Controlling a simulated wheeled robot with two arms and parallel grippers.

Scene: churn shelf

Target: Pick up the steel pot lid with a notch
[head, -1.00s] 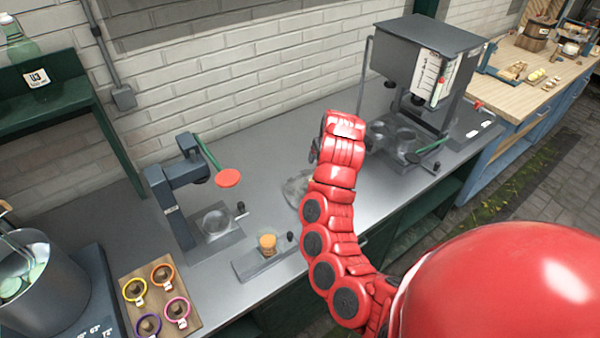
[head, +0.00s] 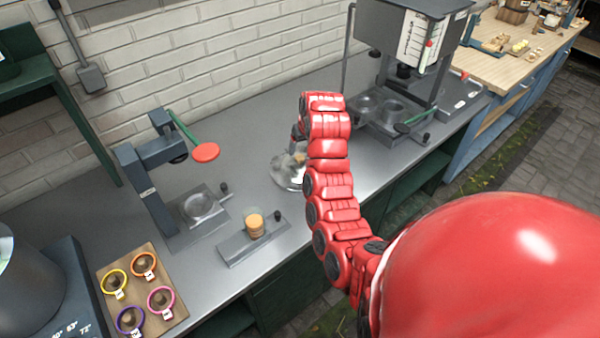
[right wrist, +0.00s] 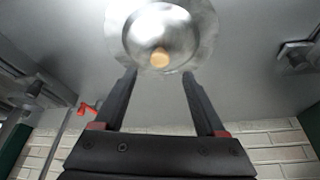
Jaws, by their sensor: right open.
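The steel pot lid (head: 285,175) lies on the grey counter, partly hidden behind my right arm in the head view. I cannot make out the notch. My right gripper (right wrist: 160,75) is open and empty. Its two dark fingers point at the lid, with their tips on either side of the knob's line near the rim. In the head view the gripper (head: 298,132) is mostly hidden behind my red wrist. My left gripper is not in view.
A large grey machine (head: 410,40) stands at the back right. A wooden board (head: 140,262) holds coloured rings. A brick wall backs the counter.

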